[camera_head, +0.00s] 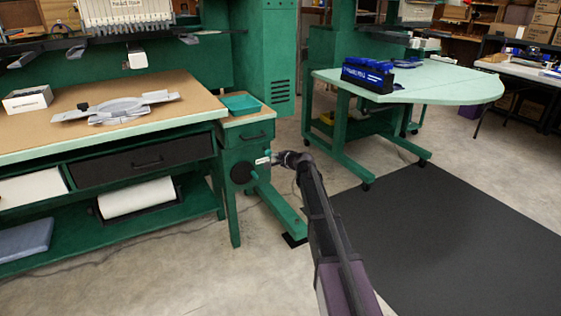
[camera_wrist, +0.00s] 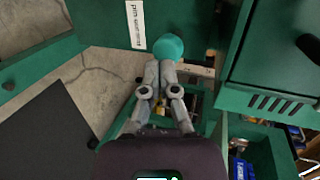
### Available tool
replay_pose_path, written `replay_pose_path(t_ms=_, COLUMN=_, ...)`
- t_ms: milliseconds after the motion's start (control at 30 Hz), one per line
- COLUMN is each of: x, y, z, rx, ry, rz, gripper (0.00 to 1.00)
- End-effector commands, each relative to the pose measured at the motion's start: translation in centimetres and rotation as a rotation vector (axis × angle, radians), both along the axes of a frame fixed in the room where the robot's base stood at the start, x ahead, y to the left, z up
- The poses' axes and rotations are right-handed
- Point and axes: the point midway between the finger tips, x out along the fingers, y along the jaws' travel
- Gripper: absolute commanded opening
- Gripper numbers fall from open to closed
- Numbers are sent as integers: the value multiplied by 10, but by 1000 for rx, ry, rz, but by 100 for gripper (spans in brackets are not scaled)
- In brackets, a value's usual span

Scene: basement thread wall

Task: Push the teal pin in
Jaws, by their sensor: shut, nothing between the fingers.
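The teal pin (camera_wrist: 168,46) shows in the wrist view as a round teal knob against a dark green surface, next to a white label strip (camera_wrist: 136,24) with black print. My gripper (camera_wrist: 159,66) is shut and empty, its fingertips together just below the knob in the picture. The tips overlap the knob's lower edge; I cannot tell whether they touch it. I cannot make out the pin there.
A wooden-topped workbench (camera_head: 180,110) stands to the left of my arm. A green wheeled table (camera_head: 440,88) with a blue box (camera_head: 368,74) stands at right. A dark mat (camera_head: 450,235) lies on the floor at right. A green foot bar (camera_head: 280,210) sits below my gripper.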

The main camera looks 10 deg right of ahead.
Motion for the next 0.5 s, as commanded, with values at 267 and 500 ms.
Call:
replay_pose_path(t_ms=267, x=9, y=4, z=0, rx=0, ry=1, rz=0, gripper=0)
replay_pose_path(t_ms=500, x=9, y=4, z=0, rx=0, ry=0, rz=0, gripper=0)
